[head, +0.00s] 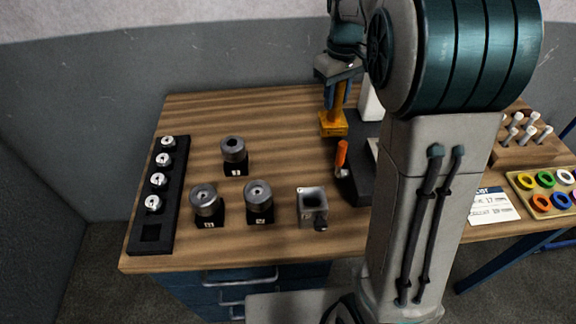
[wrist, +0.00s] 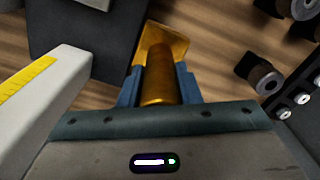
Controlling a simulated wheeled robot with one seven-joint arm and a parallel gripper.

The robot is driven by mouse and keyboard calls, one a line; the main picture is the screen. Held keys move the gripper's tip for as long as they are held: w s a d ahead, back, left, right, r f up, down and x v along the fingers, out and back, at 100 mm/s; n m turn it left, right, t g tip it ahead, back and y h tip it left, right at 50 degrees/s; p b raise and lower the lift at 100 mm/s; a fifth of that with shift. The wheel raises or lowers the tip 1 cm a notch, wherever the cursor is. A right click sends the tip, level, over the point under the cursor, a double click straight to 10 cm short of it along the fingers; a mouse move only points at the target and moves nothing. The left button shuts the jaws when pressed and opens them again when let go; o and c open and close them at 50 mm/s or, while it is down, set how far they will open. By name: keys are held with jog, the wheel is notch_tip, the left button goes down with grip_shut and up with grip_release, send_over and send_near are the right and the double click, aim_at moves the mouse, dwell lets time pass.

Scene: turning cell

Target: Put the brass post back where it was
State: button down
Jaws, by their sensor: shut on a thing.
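The brass post (head: 340,97) is a golden round column on a square base, near the back of the wooden table. My gripper (head: 338,93) has its blue fingers closed on the column from above, with the base below them. In the wrist view the post (wrist: 160,75) lies between the two blue fingers (wrist: 160,85), and its square base shows beyond them. The post looks about upright. I cannot tell whether its base touches the table.
A black rack (head: 136,238) at left holds several silver-topped pieces and has an empty square recess. Three grey cylinders (head: 234,150) on black bases and a grey socketed block (head: 312,220) stand mid-table. An orange handle (head: 342,154) rises by a dark base. The table's back left is clear.

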jog(key=shift+w+f, duration=0.2)
jog(key=s+a+f+p, duration=0.2)
jog(key=a+f+p, duration=0.1)
jog(key=a+f, duration=0.8)
jog(key=shift+a, duration=0.15)
jog(key=shift+f, duration=0.15)
jog(key=c, duration=1.1)
grip_release()
jog(key=shift+s, duration=0.1)
jog(key=shift+o, duration=0.2)
